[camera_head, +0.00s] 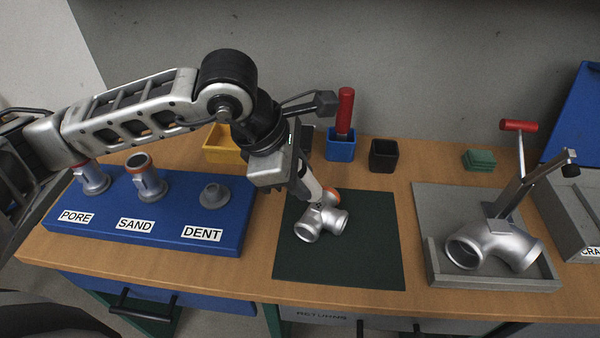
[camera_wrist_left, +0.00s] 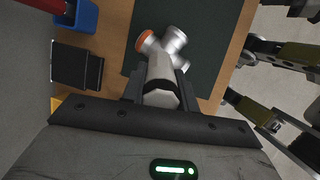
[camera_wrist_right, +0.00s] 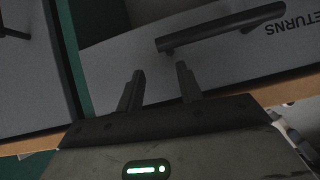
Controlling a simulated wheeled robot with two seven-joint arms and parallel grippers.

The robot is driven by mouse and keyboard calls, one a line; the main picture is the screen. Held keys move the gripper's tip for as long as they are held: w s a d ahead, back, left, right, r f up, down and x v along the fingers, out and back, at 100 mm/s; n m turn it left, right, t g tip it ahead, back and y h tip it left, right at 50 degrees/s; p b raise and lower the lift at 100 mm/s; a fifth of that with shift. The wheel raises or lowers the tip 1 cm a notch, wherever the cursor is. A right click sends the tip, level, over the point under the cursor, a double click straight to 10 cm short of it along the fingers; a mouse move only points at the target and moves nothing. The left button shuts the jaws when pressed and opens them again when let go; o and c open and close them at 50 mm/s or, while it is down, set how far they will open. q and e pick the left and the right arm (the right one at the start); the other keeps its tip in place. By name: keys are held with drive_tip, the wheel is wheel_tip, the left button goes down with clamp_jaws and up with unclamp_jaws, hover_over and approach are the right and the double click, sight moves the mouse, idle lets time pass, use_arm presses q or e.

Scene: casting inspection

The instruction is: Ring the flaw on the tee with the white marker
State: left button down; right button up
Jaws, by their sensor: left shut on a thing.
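The silver tee (camera_head: 318,223) lies on the dark green mat (camera_head: 290,262), one of its ends ringed orange. It also shows in the left wrist view (camera_wrist_left: 174,40). My left gripper (camera_head: 296,176) is shut on the white marker (camera_head: 309,184), above the tee's far side. In the left wrist view the marker (camera_wrist_left: 160,75) has a black band and points toward the tee. I cannot tell whether its tip touches, and no flaw can be made out. My right gripper (camera_wrist_right: 158,90) is open and empty by the bench front, out of the head view.
A blue board (camera_head: 150,225) labelled PORE, SAND and DENT holds sample fittings at left. Behind the mat stand a blue cup (camera_head: 341,149) with a red-handled tool, a black cup (camera_head: 383,156) and green pads (camera_head: 479,160). A grey clamp tray (camera_head: 495,284) holds an elbow fitting (camera_head: 492,245) at right.

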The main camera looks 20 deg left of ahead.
use_arm(q)
drive_tip(key=shift+f+b, duration=0.5)
drive_tip(key=shift+b, duration=0.05)
idle(0.4)
drive_tip(key=shift+f+b, duration=0.1)
drive_tip(key=shift+b, duration=0.3)
idle(1.7)
drive_tip(key=shift+r+p, duration=1.25)
drive_tip(key=shift+r, duration=1.15)
drive_tip(key=shift+r+p, duration=0.6)
drive_tip(key=shift+r, duration=0.6)
drive_tip(key=shift+f, duration=0.1)
